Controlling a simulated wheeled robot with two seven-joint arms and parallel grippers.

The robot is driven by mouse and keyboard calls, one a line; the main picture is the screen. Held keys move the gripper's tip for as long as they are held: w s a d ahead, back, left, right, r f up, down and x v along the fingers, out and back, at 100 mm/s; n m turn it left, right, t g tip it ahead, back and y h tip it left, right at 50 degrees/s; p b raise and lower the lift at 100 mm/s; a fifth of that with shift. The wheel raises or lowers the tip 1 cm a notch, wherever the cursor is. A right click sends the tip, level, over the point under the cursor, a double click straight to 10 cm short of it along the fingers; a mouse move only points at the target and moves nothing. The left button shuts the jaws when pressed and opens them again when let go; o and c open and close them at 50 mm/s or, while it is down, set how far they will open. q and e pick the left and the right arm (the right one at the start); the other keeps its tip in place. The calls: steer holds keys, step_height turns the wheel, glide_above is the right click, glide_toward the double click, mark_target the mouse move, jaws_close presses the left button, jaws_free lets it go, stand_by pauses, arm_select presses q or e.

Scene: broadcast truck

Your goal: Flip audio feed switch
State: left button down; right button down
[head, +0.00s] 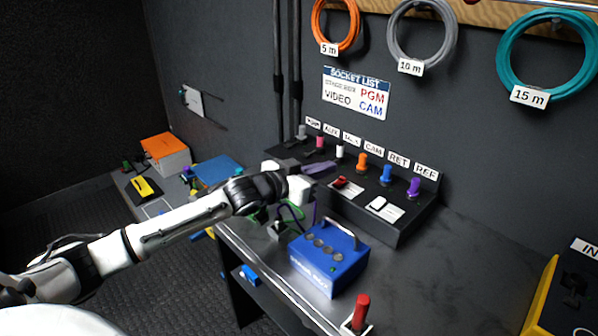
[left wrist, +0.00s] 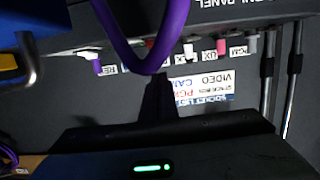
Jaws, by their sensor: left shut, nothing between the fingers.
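A sloped dark connector panel (head: 400,228) stands on the bench at the wall. Its lower face carries a red rocker switch (head: 342,182) and a white rocker switch (head: 379,203), each beside a white card. The card text is too small to read, so I cannot tell which is the audio feed switch. My left gripper (head: 322,168) is over the panel's left part, close to the red switch; contact cannot be told. Its dark fingers (left wrist: 157,95) are shut and empty in the left wrist view. My right gripper is not in view.
A purple cable (left wrist: 152,62) loops close before the left wrist camera. Coloured plugs, among them an orange one (head: 362,161), stand along the panel top. A blue box with a handle (head: 325,270) and a red-handled lever (head: 360,312) are nearer.

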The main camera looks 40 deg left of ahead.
arm_select(q)
steer(key=f+v, duration=0.1)
steer(key=v, duration=0.7)
steer(key=shift+s, duration=0.25)
steer(key=shift+f, duration=0.1)
